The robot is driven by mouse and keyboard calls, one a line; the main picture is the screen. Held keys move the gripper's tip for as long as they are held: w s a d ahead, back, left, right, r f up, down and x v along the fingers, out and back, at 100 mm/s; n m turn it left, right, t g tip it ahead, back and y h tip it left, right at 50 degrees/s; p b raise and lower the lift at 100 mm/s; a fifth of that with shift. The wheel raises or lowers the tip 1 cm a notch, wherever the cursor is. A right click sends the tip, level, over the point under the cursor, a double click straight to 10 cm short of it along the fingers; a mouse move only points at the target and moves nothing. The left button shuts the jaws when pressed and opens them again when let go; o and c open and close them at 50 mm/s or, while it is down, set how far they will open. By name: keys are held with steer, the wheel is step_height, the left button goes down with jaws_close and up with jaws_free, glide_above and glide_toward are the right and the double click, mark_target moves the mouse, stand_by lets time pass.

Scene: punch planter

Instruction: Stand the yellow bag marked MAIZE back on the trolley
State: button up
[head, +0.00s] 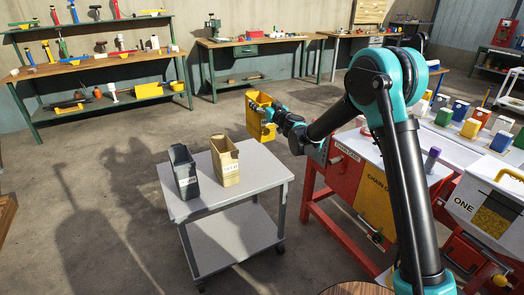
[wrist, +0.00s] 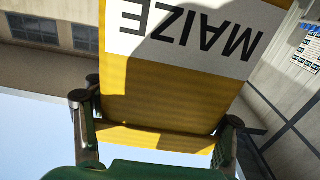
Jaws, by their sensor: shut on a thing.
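The yellow bag (head: 259,112) is in my gripper (head: 273,116), off the ground and past the far right corner of the trolley in the head view. In the wrist view the bag (wrist: 165,88) fills the middle, its white MAIZE label upside down in the picture. One finger of my gripper (wrist: 157,112) shows at each side of it, shut on it. The grey trolley (head: 262,178) stands left of my arm. Its top holds a dark bag (head: 184,175) at the left and a tan bag (head: 225,165) beside it, both upright.
The trolley top is bare right of the tan bag. A red and yellow machine (head: 365,175) stands close to the right of the trolley, under my arm. Workbenches (head: 100,65) line the back wall. The floor between is open.

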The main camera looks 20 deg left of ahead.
step_height(320, 180, down, 18)
stand_by(0.6)
steer(key=shift+f, duration=0.15)
steer(key=o, duration=1.9)
